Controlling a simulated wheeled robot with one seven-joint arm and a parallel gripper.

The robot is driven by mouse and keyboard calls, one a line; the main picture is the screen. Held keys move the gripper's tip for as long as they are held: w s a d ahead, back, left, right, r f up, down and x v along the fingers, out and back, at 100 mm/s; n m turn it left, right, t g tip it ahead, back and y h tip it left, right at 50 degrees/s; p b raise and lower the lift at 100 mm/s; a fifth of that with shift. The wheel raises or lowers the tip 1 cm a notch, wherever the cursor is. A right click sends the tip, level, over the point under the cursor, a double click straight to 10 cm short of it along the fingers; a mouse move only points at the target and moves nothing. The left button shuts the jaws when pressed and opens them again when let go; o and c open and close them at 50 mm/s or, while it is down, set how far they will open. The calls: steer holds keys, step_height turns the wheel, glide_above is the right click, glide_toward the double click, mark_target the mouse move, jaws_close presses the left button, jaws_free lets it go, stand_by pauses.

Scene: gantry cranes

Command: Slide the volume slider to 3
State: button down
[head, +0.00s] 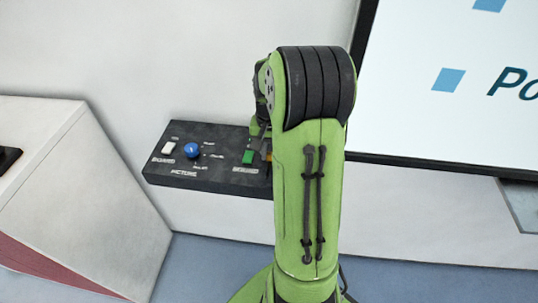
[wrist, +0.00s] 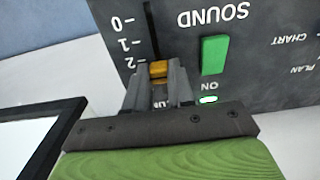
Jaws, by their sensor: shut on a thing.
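The volume slider's orange knob (wrist: 160,69) sits in a dark vertical slot on the black control panel (wrist: 276,75). In the wrist view the panel appears upside down, with scale marks 0, 1 and 2 beside the slot. The knob is about level with the 2 mark, perhaps slightly past it toward my gripper. Marks beyond 2 are hidden by my gripper. My gripper (wrist: 160,78) is shut on the knob, one finger on each side. In the head view my arm hides most of the slider; a bit of orange (head: 267,157) shows at its edge.
A green switch (wrist: 215,55) marked ON, with a lit lamp (wrist: 208,100), stands close beside the slider. A blue knob (head: 192,150) and white switch (head: 168,148) are farther left on the panel. A large screen (head: 450,90) is at right, a white cabinet (head: 90,200) at left.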

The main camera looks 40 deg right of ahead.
steer(key=shift+w+d, duration=0.45)
steer(key=shift+d, duration=0.15)
steer(key=shift+s+a, duration=0.15)
steer(key=shift+a, duration=0.05)
steer(key=c, duration=1)
jaws_free()
steer(key=shift+o, duration=0.2)
step_height(320, 180, up, 16)
steer(key=p, duration=0.3)
steer(key=shift+f, duration=0.1)
